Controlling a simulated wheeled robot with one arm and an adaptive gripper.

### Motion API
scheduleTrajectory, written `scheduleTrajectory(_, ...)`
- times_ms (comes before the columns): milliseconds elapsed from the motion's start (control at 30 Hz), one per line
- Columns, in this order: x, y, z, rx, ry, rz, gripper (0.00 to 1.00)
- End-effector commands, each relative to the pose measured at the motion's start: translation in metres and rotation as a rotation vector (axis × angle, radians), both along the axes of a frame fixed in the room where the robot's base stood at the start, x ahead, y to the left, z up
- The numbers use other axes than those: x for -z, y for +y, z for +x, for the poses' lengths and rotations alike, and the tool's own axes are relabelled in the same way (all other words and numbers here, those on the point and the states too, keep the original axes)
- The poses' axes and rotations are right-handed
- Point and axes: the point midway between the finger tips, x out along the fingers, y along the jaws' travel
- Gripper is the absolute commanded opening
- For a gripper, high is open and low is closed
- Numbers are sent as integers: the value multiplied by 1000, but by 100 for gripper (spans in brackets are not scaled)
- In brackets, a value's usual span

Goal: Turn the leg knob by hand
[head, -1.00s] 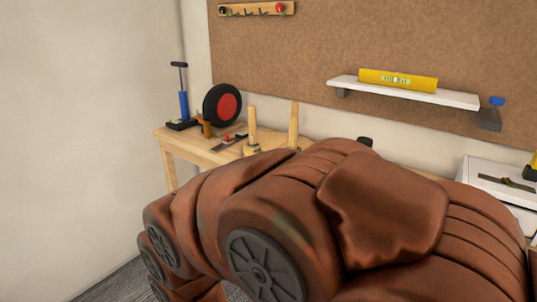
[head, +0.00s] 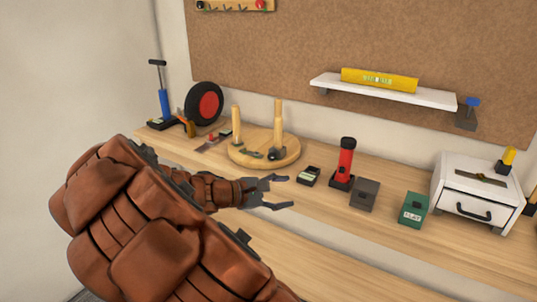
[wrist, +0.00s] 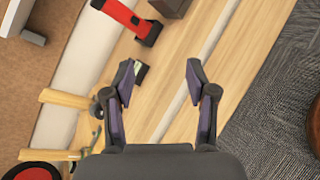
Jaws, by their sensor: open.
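A round wooden disc (head: 240,152) with upright wooden legs (head: 278,118) stands on the workbench, like an upturned stool. A dark knob (head: 277,154) sits low at the base of the right leg. In the wrist view two legs (wrist: 65,97) show at the left, and a dark part that may be the knob (wrist: 96,108) is partly hidden by my left finger. My gripper (head: 287,192) is open and empty, over the bench in front of the disc, apart from it and from the knob. It also shows open in the wrist view (wrist: 160,70).
Right of the disc are a small dark box (head: 308,177), a red flashlight (head: 345,163), a grey box (head: 364,194), a green box (head: 413,209) and a white drawer unit (head: 480,190). Left are a wheel (head: 204,104) and a blue pump (head: 164,103). The front bench strip is clear.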

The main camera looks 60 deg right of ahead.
Motion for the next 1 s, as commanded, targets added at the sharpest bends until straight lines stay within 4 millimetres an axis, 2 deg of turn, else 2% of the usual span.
scheduleTrajectory(100, -15, -34, 23, -84, 146, -62, 57)
scheduleTrajectory(233, -19, -65, 56, -193, 305, -110, 57)
scheduleTrajectory(433, 0, -102, 111, -381, 548, -132, 57)
scheduleTrajectory(600, 31, -118, 147, -521, 710, -123, 57)
scheduleTrajectory(700, 47, -122, 162, -582, 771, -114, 57)
scheduleTrajectory(833, 60, -124, 171, -624, 811, -105, 57)
scheduleTrajectory(1000, 63, -131, 174, -634, 820, -104, 57)
